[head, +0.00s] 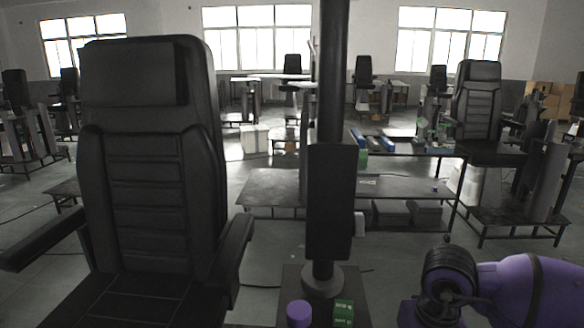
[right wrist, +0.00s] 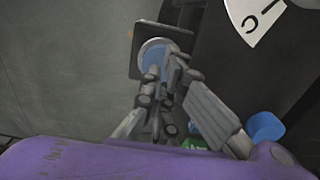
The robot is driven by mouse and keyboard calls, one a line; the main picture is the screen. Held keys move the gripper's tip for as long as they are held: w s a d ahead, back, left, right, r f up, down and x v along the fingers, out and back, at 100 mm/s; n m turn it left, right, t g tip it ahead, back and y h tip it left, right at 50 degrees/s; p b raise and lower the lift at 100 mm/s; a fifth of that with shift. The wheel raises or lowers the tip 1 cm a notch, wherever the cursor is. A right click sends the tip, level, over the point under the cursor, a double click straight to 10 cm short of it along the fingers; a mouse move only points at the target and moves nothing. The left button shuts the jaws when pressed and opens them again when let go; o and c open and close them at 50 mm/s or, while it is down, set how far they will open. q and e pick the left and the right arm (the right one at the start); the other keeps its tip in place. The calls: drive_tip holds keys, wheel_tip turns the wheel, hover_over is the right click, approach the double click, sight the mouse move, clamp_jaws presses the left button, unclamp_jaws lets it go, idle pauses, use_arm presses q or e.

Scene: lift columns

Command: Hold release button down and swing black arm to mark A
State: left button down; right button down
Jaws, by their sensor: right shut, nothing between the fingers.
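In the right wrist view, a round blue button (right wrist: 153,53) with a grey rim sits on a small dark plate (right wrist: 148,31). My right gripper (right wrist: 174,68) is shut and empty, its fingertips overlapping the button's right side; whether they touch or press it I cannot tell. A white plate (right wrist: 254,18) with a dark curved letter, seen at an angle, is at the upper right; I cannot read it surely. In the head view, a black upright column with a long black block (head: 331,203) stands in the middle; I cannot tell which part is the black arm. My left gripper is out of view.
A black seat (head: 150,190) with armrests stands at the left of the head view. A purple cylinder (head: 299,314) and a green box (head: 343,313) are at the column's foot. A low dark table (head: 275,188) stands behind. A blue cap (right wrist: 265,127) shows beside my right gripper.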

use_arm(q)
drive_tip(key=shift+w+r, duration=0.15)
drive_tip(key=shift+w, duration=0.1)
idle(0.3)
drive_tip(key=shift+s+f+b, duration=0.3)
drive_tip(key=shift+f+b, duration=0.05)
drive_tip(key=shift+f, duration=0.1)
use_arm(e)
drive_tip(key=shift+f, duration=0.55)
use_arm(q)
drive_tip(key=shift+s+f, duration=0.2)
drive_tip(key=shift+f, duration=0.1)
use_arm(e)
drive_tip(key=shift+f, duration=0.2)
